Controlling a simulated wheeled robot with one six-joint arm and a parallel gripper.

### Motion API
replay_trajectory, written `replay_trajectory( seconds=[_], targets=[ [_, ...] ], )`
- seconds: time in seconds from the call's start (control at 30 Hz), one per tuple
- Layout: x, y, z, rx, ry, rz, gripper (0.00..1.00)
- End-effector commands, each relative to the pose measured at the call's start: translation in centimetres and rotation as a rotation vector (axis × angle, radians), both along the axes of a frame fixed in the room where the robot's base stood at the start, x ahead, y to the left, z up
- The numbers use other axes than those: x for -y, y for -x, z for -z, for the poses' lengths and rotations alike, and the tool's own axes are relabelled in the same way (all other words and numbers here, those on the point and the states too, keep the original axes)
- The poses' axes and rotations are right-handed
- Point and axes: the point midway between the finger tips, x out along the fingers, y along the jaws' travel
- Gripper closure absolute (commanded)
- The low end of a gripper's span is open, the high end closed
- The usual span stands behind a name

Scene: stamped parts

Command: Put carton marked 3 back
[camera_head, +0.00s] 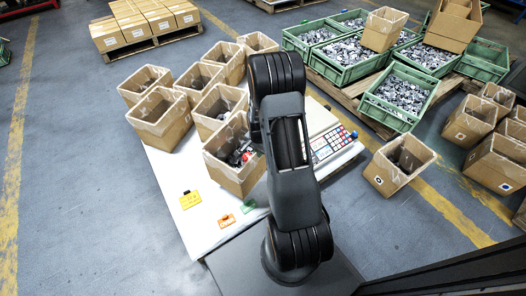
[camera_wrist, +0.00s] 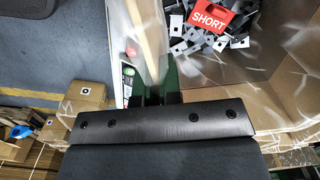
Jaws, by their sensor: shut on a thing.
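In the head view, an open carton (camera_head: 237,178) with metal parts and a small red piece inside stands at the front of the group on the white table. In the wrist view, a carton (camera_wrist: 270,92) fills the right side, holding grey stamped parts and a red card reading SHORT (camera_wrist: 208,16). It appears to be the same carton. My gripper (camera_wrist: 157,92) is shut on this carton's wall, the wall running up between the fingers. In the head view my arm hides the gripper. No number 3 is legible on any carton.
Several open cartons (camera_head: 176,133) crowd the table's back left. A scale with a keypad (camera_head: 331,143) stands right of my arm. Yellow (camera_head: 190,200), orange (camera_head: 227,221) and green (camera_head: 248,207) cards lie in front. Green crates (camera_head: 401,122) and a floor carton (camera_head: 378,178) are at right.

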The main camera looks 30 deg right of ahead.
Motion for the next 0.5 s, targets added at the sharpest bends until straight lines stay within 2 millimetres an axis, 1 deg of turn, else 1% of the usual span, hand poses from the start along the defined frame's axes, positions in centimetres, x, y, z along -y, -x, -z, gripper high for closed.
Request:
replay_trajectory(
  seconds=[0.13, 0.23, 0.33, 0.5],
  targets=[
    [-0.1, -0.4, 0.0, 0.007, 0.002, 0.0, 1.0],
    [-0.3, -0.7, 0.5, 0.007, 0.003, -0.002, 1.0],
    [-0.6, -1.0, 1.5, 0.005, 0.001, -0.001, 1.0],
    [-0.5, -1.0, 3.5, 0.005, 0.002, 0.0, 1.0]
  ],
)
